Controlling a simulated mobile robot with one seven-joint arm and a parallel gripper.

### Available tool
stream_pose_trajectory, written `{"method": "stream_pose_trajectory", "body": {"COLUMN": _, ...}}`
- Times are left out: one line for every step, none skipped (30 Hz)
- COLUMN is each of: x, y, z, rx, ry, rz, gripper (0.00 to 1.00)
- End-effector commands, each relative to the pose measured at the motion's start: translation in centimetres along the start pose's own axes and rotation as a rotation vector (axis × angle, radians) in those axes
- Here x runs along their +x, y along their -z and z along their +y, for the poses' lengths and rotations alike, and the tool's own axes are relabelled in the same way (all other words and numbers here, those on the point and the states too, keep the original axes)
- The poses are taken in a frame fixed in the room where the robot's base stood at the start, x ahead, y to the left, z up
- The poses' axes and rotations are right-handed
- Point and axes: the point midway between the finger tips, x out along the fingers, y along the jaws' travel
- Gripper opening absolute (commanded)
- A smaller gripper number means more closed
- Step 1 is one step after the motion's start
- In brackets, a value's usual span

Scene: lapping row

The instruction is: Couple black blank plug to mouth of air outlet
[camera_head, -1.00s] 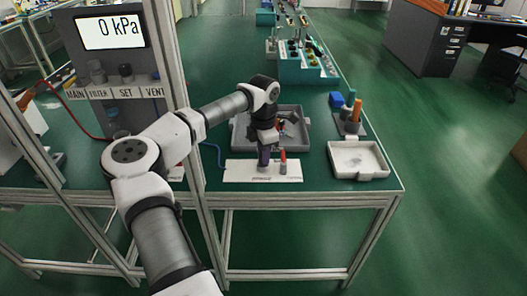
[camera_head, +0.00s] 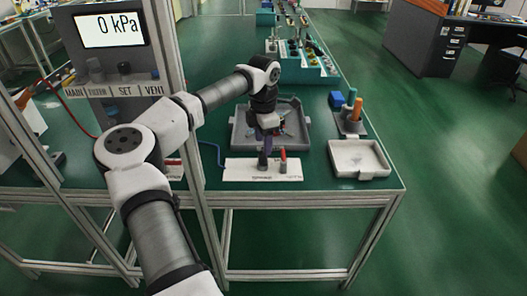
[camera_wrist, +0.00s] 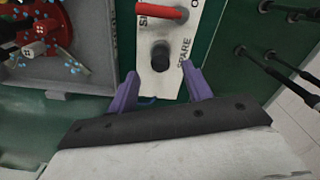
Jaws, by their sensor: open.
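A white plate (camera_head: 235,171) lies on the green bench top; in the wrist view the plate (camera_wrist: 184,86) carries the word SPARE. A short black round piece (camera_wrist: 161,56) stands on it beside that word, with a grey rim around its base. I cannot tell whether it is the black blank plug seated on the air outlet or the outlet's own dark mouth. My gripper (camera_wrist: 160,82) is open, its two purple fingers apart and nothing held between them. The black piece lies just beyond the fingertips, roughly midway between them. In the head view my gripper (camera_head: 264,160) is low over the plate.
A red-handled valve (camera_head: 283,160) stands on the plate, close right of my gripper. A grey tray (camera_head: 238,138) with loose parts lies behind. A pale tray (camera_head: 381,171) and a holder with orange and green handles (camera_head: 354,122) are at right. A frame post stands left.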

Motion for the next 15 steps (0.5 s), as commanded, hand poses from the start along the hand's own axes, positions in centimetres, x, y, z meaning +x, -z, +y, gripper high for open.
{"method": "stream_pose_trajectory", "body": {"x": -1.2, "y": -0.1, "z": 0.0, "rx": 0.0, "ry": -0.004, "rz": 0.0, "gripper": 0.5}}
{"method": "stream_pose_trajectory", "body": {"x": -2.0, "y": -0.1, "z": 0.0, "rx": 0.0, "ry": -0.004, "rz": -0.001, "gripper": 0.5}}
{"method": "stream_pose_trajectory", "body": {"x": -2.9, "y": 0.0, "z": 0.0, "rx": 0.0, "ry": -0.004, "rz": 0.001, "gripper": 0.5}}
{"method": "stream_pose_trajectory", "body": {"x": -3.6, "y": -0.1, "z": 0.0, "rx": 0.0, "ry": -0.004, "rz": 0.0, "gripper": 0.5}}
{"method": "stream_pose_trajectory", "body": {"x": -4.2, "y": -0.1, "z": 0.0, "rx": 0.001, "ry": -0.003, "rz": -0.001, "gripper": 0.5}}
{"method": "stream_pose_trajectory", "body": {"x": -5.1, "y": -0.1, "z": 0.0, "rx": 0.001, "ry": -0.003, "rz": 0.0, "gripper": 0.5}}
{"method": "stream_pose_trajectory", "body": {"x": -5.7, "y": -0.1, "z": 0.0, "rx": 0.001, "ry": -0.004, "rz": 0.0, "gripper": 0.5}}
{"method": "stream_pose_trajectory", "body": {"x": -6.2, "y": 0.0, "z": 0.0, "rx": 0.001, "ry": -0.003, "rz": 0.0, "gripper": 0.5}}
{"method": "stream_pose_trajectory", "body": {"x": -6.8, "y": 0.0, "z": 0.0, "rx": 0.001, "ry": -0.001, "rz": 0.0, "gripper": 0.5}}
{"method": "stream_pose_trajectory", "body": {"x": -7.2, "y": 0.0, "z": 0.0, "rx": 0.001, "ry": -0.001, "rz": 0.0, "gripper": 0.5}}
{"method": "stream_pose_trajectory", "body": {"x": -7.7, "y": -0.1, "z": 0.0, "rx": 0.0, "ry": -0.002, "rz": -0.001, "gripper": 0.5}}
{"method": "stream_pose_trajectory", "body": {"x": -8.1, "y": 0.0, "z": 0.0, "rx": 0.0, "ry": -0.002, "rz": 0.0, "gripper": 0.5}}
{"method": "stream_pose_trajectory", "body": {"x": -8.3, "y": 0.0, "z": 0.0, "rx": 0.0, "ry": -0.001, "rz": 0.0, "gripper": 0.5}}
{"method": "stream_pose_trajectory", "body": {"x": -8.5, "y": 0.0, "z": 0.0, "rx": 0.0, "ry": 0.0, "rz": 0.0, "gripper": 0.5}}
{"method": "stream_pose_trajectory", "body": {"x": -8.8, "y": 0.0, "z": 0.0, "rx": 0.001, "ry": 0.0, "rz": 0.0, "gripper": 0.5}}
